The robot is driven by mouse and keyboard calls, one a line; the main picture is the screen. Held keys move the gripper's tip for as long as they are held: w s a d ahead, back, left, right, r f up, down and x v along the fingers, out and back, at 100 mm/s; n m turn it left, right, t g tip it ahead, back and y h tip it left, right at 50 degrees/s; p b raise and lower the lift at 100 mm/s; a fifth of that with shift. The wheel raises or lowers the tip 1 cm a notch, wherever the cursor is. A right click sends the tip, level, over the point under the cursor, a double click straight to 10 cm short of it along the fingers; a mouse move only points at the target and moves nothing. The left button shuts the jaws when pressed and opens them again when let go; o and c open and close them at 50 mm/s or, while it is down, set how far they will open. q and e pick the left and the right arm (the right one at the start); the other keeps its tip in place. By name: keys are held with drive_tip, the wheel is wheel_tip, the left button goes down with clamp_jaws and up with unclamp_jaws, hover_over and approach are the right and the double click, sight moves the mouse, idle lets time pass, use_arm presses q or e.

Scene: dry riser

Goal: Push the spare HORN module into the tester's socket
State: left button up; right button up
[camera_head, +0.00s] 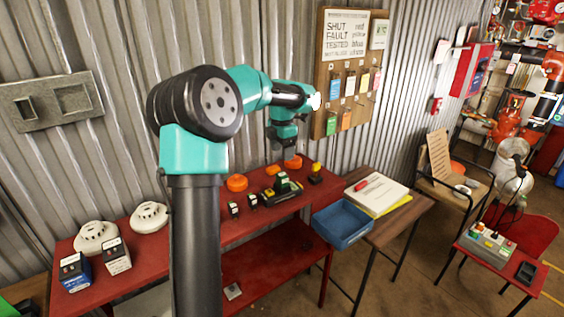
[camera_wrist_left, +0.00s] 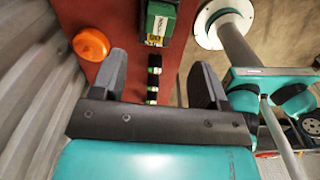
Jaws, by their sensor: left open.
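My left gripper (camera_head: 287,155) hangs over the back of the red bench, with its fingertips hard to make out in the head view. In the left wrist view its two fingers (camera_wrist_left: 160,65) are apart, with nothing held between them. Two small dark modules (camera_head: 233,209) (camera_head: 252,201) stand on the bench; their labels are too small to read, so I cannot tell which is the HORN module. They also show between the fingers (camera_wrist_left: 153,84), farther down. A green and dark device (camera_head: 282,188), apparently the tester, sits to their right; its green top (camera_wrist_left: 160,22) shows in the wrist view. Its socket cannot be made out.
An orange dome (camera_head: 236,183) lies on the bench (camera_head: 255,232) near the wall. Two white detectors (camera_head: 150,217) and two boxed units (camera_head: 116,256) stand at the left. A blue tray (camera_head: 342,222) is on the side table. My arm hides part of the bench.

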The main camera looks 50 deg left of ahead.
use_arm(q)
drive_tip(key=shift+r, duration=0.45)
drive_tip(key=shift+f, duration=0.1)
